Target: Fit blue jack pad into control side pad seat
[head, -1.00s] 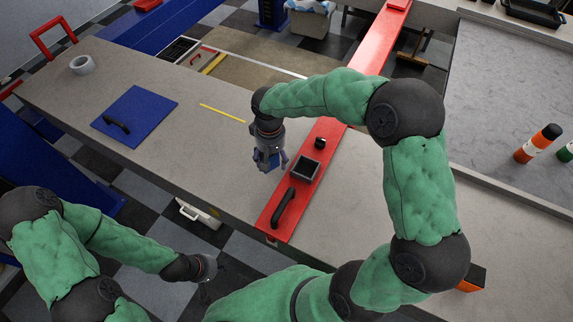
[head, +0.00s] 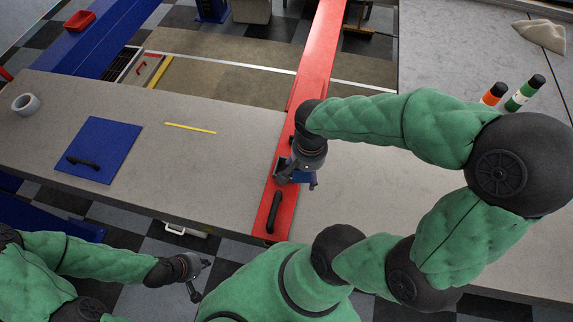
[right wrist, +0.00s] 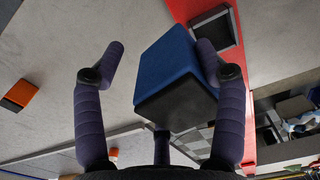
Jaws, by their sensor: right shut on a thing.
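The blue jack pad (right wrist: 167,62), a block with a blue top and a dark side, is held in my right gripper (right wrist: 160,50). In the head view my right gripper (head: 298,180) is over the red beam, with a bit of the blue pad showing. A dark square pad seat (right wrist: 216,30) sits on the red beam beyond the pad in the right wrist view, and the pad is apart from it. My left gripper (head: 201,279) is open and empty, off the counter's near side.
The red beam (head: 316,70) crosses the grey counter and bears a black handle (head: 274,212). A blue panel with a handle (head: 108,141), a yellow strip (head: 190,128) and a tape roll (head: 26,104) lie to the left.

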